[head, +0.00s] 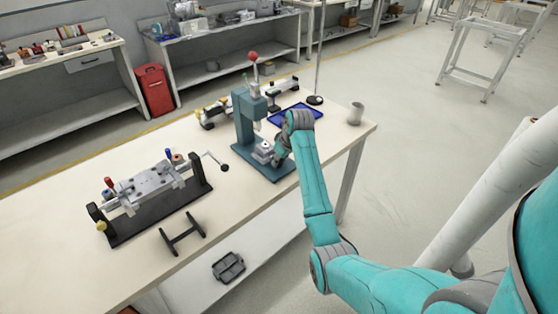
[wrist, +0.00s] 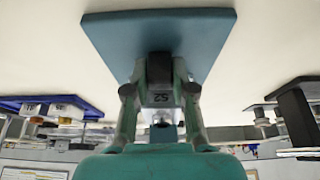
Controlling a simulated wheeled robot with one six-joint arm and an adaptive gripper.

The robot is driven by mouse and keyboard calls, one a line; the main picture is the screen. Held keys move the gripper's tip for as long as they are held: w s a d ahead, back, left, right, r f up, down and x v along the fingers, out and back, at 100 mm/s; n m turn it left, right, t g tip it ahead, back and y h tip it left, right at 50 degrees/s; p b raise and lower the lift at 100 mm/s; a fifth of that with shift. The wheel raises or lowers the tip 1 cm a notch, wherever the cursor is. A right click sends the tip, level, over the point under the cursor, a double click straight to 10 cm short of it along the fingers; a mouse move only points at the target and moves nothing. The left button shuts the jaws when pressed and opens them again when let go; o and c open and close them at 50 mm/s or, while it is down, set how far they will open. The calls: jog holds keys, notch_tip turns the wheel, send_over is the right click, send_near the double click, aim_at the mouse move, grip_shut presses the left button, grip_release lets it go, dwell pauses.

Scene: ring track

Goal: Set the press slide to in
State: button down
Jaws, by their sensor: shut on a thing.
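The teal bench press (head: 244,118) stands on the table with a red-knobbed lever (head: 253,57) upright at its top. Its base plate also shows in the wrist view (wrist: 105,35). The press slide (head: 263,147) is a small grey block low at the front of the press. My gripper (head: 279,157) reaches it from the right, partly hidden by my arm. In the wrist view my gripper (wrist: 160,92) has its fingers on both sides of a dark block (wrist: 159,72) with markings, which looks like part of the slide. How far in the slide sits is unclear.
A clamp fixture (head: 152,190) with a crank stands left of the press, a black stand (head: 182,234) in front of it. A blue tray (head: 296,113) and a grey cup (head: 356,113) lie toward the right. The table's front left is clear.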

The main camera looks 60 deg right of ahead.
aim_at(270, 157)
jog(key=shift+w+d, duration=0.25)
jog(key=shift+w, duration=0.8)
jog(key=shift+w+d, duration=0.2)
jog(key=shift+w, duration=0.8)
jog(key=c, duration=1)
grip_release()
jog(key=shift+w, duration=0.1)
jog(key=shift+o, duration=0.2)
jog(key=v, duration=1.2)
jog(key=shift+f, duration=0.1)
